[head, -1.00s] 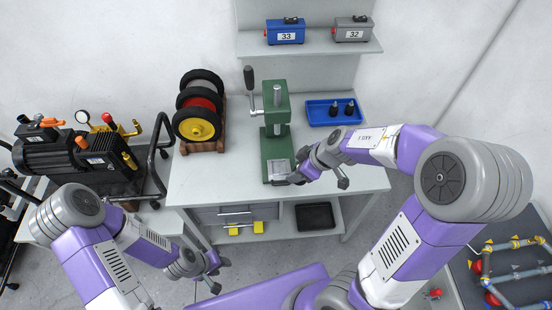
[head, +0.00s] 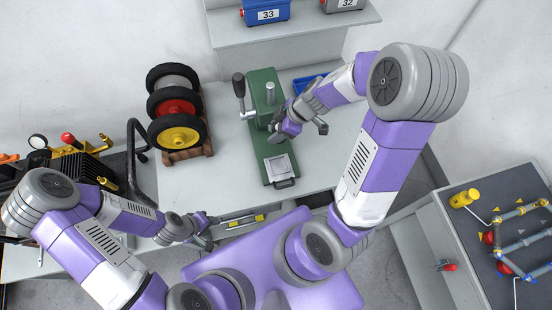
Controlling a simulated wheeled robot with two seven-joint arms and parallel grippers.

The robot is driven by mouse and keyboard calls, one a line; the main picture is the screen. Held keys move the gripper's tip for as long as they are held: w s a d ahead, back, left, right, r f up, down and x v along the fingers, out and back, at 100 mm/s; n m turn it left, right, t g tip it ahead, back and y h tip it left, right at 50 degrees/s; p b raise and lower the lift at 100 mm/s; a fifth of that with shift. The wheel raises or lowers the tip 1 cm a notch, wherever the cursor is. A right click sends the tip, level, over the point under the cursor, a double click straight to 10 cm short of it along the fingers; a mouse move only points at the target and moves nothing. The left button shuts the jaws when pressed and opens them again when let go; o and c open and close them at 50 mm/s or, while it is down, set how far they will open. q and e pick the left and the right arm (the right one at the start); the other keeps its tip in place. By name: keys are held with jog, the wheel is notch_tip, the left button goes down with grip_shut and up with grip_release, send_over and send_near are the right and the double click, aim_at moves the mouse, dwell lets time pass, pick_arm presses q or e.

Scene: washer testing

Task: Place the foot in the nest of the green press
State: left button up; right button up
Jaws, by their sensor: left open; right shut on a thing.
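The green press (head: 264,88) stands on the workbench with its lever up at the left. Its nest (head: 277,165) is a pale square plate at the front of the base, and I see nothing on it. My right gripper (head: 279,133) is between the press's upright and the nest, to the right of its middle. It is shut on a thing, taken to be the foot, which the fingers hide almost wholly. My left gripper (head: 208,233) is open and empty, low in front of the bench. The blue tray (head: 309,82) is mostly hidden behind my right arm.
Blue box 33 (head: 266,10) and grey box 32 (head: 342,4) are on the shelf behind. A side table with pipework (head: 510,235) is at right.

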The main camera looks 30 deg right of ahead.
jog(key=f+b, duration=0.3)
jog(key=f, duration=0.8)
jog(key=f+b, duration=0.4)
jog(key=f, duration=0.7)
jog(key=shift+w+f, duration=0.2)
jog(key=shift+f, duration=0.2)
jog(key=shift+r, duration=0.1)
jog(key=o, duration=1.1)
